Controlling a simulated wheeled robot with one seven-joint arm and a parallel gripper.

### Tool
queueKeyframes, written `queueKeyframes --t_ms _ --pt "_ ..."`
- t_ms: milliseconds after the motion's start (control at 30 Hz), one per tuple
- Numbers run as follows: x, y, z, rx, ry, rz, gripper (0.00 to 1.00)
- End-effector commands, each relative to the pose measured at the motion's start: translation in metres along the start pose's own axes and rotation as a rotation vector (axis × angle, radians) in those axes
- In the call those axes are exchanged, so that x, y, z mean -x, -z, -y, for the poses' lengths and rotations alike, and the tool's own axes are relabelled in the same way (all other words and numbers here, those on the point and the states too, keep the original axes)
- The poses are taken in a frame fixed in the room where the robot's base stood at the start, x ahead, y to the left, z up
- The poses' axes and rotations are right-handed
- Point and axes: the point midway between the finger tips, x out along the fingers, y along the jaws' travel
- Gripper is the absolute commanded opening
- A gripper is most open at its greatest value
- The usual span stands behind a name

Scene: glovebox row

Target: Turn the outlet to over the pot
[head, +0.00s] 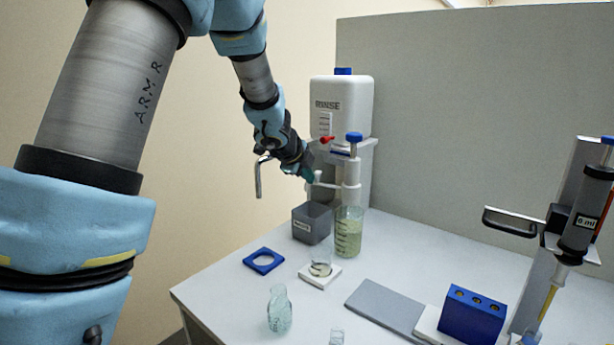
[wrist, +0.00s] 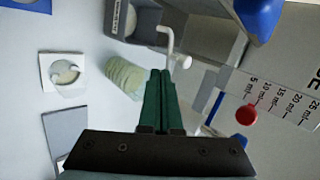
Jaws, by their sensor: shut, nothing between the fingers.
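The white bent outlet (head: 322,183) sticks out to the left from a white pump body with a blue knob (head: 354,138). In the wrist view the outlet (wrist: 170,40) bends beside the grey box's near edge; I cannot tell exactly what lies below its tip. My gripper (head: 308,174) is shut and empty, its green fingertips (wrist: 160,73) close to the outlet; contact is not clear. No object is named as the pot; a clear glass vessel (head: 320,268) stands on a white tile, and a jar of greenish liquid (head: 348,237) stands under the pump.
A grey open box (head: 312,222) stands left of the jar. The RINSE tank (head: 341,105) with a red tap (head: 327,139) is behind. A syringe stand (head: 580,220) is right.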

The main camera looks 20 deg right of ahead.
Motion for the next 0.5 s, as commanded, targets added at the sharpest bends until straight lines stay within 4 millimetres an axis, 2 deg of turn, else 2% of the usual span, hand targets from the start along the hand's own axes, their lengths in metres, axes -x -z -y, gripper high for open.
queueKeyframes --t_ms 67,267,500 --pt "0.002 0.001 0.002 -0.001 0.0 0.0 0.0" --pt "0.027 -0.002 0.002 0.0 0.001 0.0 0.0" --pt "0.062 -0.005 0.003 0.001 0.001 0.001 0.0"
